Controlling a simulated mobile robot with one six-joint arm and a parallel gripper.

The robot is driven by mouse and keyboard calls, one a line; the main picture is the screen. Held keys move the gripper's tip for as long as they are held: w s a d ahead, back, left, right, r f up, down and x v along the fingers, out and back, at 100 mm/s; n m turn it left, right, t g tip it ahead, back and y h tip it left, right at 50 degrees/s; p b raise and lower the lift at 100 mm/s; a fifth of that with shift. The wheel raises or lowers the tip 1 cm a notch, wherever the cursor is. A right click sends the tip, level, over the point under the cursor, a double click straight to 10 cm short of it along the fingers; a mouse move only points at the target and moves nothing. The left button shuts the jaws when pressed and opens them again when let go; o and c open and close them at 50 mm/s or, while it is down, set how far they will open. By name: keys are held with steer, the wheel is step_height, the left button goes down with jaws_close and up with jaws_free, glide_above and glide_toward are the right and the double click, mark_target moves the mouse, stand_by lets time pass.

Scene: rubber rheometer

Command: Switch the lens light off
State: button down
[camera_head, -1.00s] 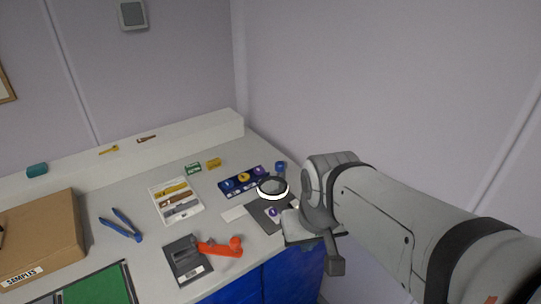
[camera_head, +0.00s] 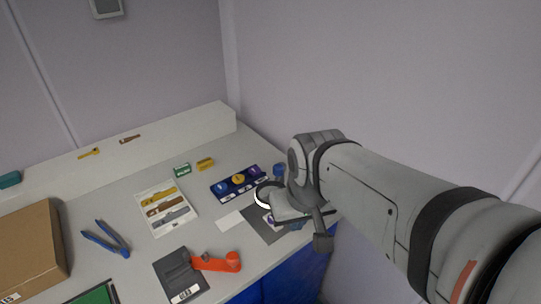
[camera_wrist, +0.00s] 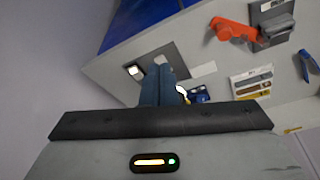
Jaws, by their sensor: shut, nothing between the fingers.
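The lens light is a ring (camera_head: 263,201) that glows white, standing over a dark grey plate (camera_head: 262,229) at the right end of the bench. My arm's wrist now covers its right side in the head view. In the wrist view a bit of the glowing ring (camera_wrist: 182,91) shows just right of my gripper (camera_wrist: 158,72), whose dark fingers are together and empty. A small bright white square (camera_wrist: 134,70) lies on the dark plate left of the fingertips; I cannot tell if it is a switch. Whether the fingers touch anything is hidden.
A blue rack with round coloured pieces (camera_head: 238,182) stands behind the ring, with a blue cylinder (camera_head: 279,170) nearby. Blue pliers (camera_head: 106,239) and a cardboard box (camera_head: 36,248) are left. The wall is close on the right.

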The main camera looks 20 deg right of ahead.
steer(key=shift+a, duration=0.1)
steer(key=w+d+f+n+g+y+b, duration=0.1)
steer(key=w+d+f+n+g, duration=0.1)
steer(key=w+d+n, duration=0.4)
steer(key=w+d+f+n+g+y+b, duration=0.1)
steer(key=w+d+n, duration=0.5)
steer(key=w+n, duration=0.8)
steer(key=f+n+y+b, duration=0.1)
steer(key=n, duration=0.1)
steer(key=shift+w+f+n+g, duration=0.25)
steer(key=shift+w+n+g, duration=0.05)
steer(key=shift+w+g, duration=0.1)
steer(key=x, duration=0.9)
steer(key=p+x, duration=0.1)
steer(key=x, duration=0.4)
steer(key=shift+w+d, duration=0.25)
steer(key=shift+w, duration=0.05)
